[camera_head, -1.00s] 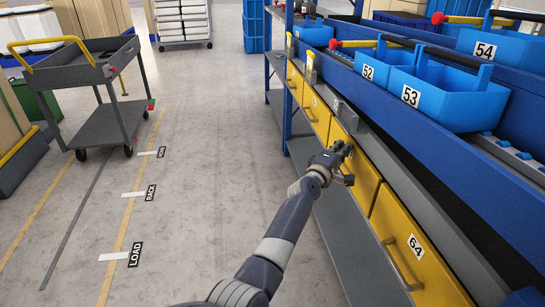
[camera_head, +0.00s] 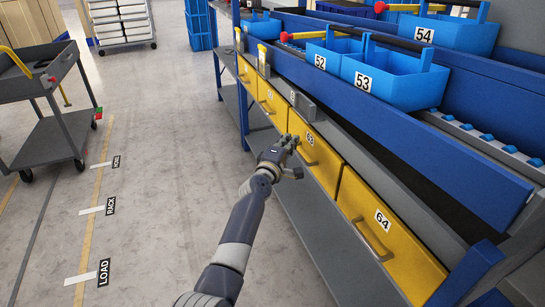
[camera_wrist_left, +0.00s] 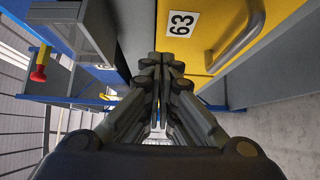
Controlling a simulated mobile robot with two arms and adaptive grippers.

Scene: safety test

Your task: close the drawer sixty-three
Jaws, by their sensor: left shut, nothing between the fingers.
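Drawer sixty-three (camera_head: 322,161) is a yellow drawer in the row under the blue bench, with a number label and a bar handle. Its front looks roughly in line with its neighbours; I cannot tell whether a small gap remains. In the left wrist view its yellow front (camera_wrist_left: 213,42) fills the top, with the "63" label and the metal handle to the right. My left gripper (camera_head: 292,143) is shut and empty, close in front of the drawer's left part; contact is unclear. Its closed fingers (camera_wrist_left: 162,62) show below the label. My right gripper is out of view.
Drawer sixty-four (camera_head: 375,236) is nearer, on the right. Blue bins 52 (camera_head: 318,60) and 53 (camera_head: 392,95) stand on the bench above. A grey shelf (camera_head: 310,235) runs below the drawers. A grey cart (camera_head: 50,140) stands at left, with clear floor between.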

